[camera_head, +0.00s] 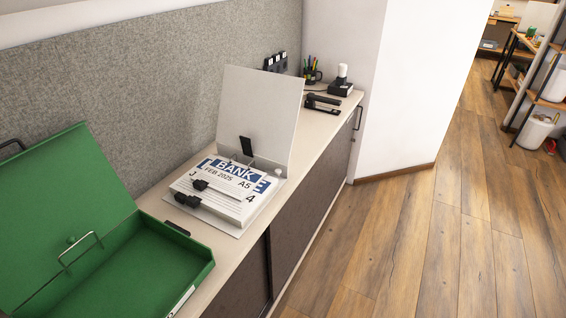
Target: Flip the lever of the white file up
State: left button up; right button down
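The white file (262,112) lies open on the sideboard, its cover standing up and leaning toward the back wall. A stack of printed sheets (218,204), with "BANK" and "FEB 2025" on top, rests on its base. A black upright tab (247,146) with thin metal parts below it stands at the hinge side and looks like the lever, though its exact position is too small to judge. Two black pieces (187,200) with a thin rod lie over the front left of the sheets. Neither of my grippers is in view.
A stapler (322,104), a pen holder (312,75) and a black device (340,88) stand farther back. The sideboard's front edge runs close beside the file. Wooden floor (400,230) is clear at right.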

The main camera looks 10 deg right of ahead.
aim_at(277, 172)
jog(key=i+l+u, duration=0.3)
jog(key=l, duration=0.35)
jog(key=i+l+u, duration=0.15)
jog(key=l, duration=0.2)
jog(key=i+l+u, duration=0.15)
jog(key=l, duration=0.2)
jog(key=i, duration=0.05)
